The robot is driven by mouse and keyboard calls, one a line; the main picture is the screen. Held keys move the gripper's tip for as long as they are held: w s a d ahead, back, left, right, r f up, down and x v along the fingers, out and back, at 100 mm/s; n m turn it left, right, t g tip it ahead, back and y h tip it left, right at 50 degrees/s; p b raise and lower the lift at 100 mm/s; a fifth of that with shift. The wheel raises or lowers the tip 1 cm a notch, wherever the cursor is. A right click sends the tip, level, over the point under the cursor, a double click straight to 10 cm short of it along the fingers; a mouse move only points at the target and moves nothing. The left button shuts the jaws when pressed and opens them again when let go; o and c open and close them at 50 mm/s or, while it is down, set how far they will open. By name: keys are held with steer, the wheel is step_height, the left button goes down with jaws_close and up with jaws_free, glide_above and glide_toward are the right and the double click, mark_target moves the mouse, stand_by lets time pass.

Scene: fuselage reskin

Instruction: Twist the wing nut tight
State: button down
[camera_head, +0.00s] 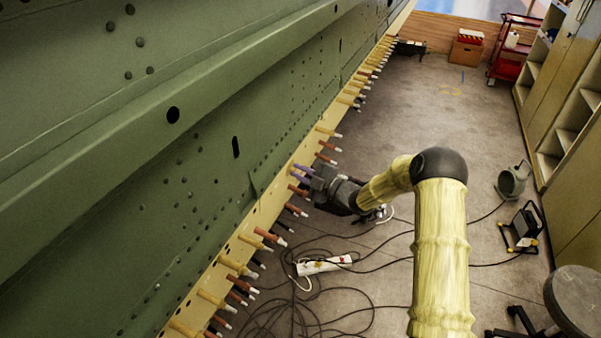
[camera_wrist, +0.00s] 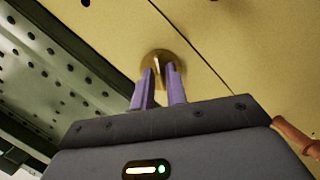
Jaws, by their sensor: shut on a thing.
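A brass-coloured wing nut (camera_wrist: 158,62) sits against the yellow strip of the fuselage panel (camera_wrist: 225,45) in the wrist view. My gripper (camera_wrist: 160,75) has two purple fingers, with their tips at the wing nut, one on each side of its raised middle. The fingers are shut on it and hide part of it. In the head view my gripper (camera_head: 301,170) reaches the yellow strip at the lower edge of the green fuselage (camera_head: 120,130), and the nut itself is too small and covered to make out there.
Rows of copper and yellow pins (camera_head: 263,234) stick out along the strip on both sides of my gripper. Cables and a white power strip (camera_head: 324,265) lie on the floor. A stool (camera_head: 575,300), a work lamp (camera_head: 522,228) and shelves (camera_head: 570,115) stand at the right.

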steer(key=shift+m, duration=0.3)
steer(key=shift+w+d+m+g, duration=0.1)
steer(key=shift+m+g, duration=0.7)
steer(key=shift+m, duration=1.15)
steer(key=shift+w+m+g, duration=0.1)
steer(key=shift+m+g, duration=0.7)
steer(key=shift+m, duration=1.15)
steer(key=shift+s, duration=0.1)
steer(key=c, duration=1.4)
jaws_free()
steer(key=shift+d, duration=0.1)
steer(key=shift+c, duration=0.2)
